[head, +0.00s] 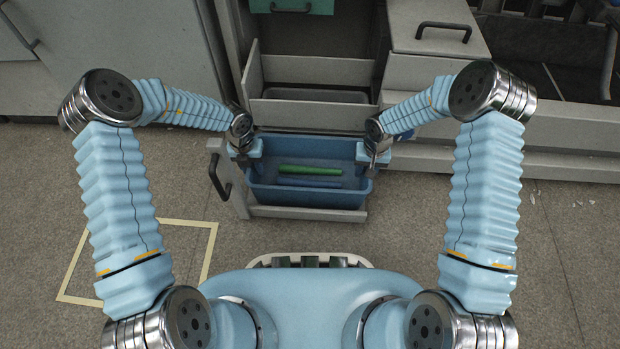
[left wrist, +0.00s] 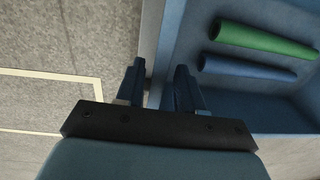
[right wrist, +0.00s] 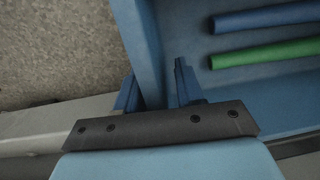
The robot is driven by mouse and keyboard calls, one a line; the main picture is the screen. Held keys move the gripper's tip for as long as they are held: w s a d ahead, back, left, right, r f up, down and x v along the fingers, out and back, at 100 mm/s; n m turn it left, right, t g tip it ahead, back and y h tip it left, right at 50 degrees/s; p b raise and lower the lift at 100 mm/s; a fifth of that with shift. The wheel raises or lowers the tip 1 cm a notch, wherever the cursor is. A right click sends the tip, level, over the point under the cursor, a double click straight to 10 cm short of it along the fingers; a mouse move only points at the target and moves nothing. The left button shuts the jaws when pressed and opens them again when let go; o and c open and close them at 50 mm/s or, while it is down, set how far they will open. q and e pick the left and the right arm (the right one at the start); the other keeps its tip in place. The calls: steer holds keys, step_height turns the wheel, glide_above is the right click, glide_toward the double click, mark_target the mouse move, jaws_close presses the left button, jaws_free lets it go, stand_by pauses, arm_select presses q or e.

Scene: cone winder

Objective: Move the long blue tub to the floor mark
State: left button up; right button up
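The long blue tub (head: 310,196) sits in an open drawer in front of the cabinet. A green tube (head: 310,170) and a blue tube (head: 308,183) lie inside it. My left gripper (left wrist: 158,82) is at the tub's left end, with one finger outside and one inside the end wall. My right gripper (right wrist: 155,85) straddles the right end wall (right wrist: 140,40) the same way. Both look open, with gaps visible beside the walls; firm contact is not visible. The floor mark (head: 188,221), a pale yellow square outline, lies on the floor at left, empty where visible.
A grey cabinet (head: 432,30) stands at the back right. Floor between the drawer and the mark is clear. Small pale scraps lie on the right floor.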

arm_select(q)
jaws_close()
arm_select(e)
jaws_close()
arm_select(q)
steer(key=shift+r, duration=0.1)
arm_select(e)
steer(key=shift+r, duration=0.15)
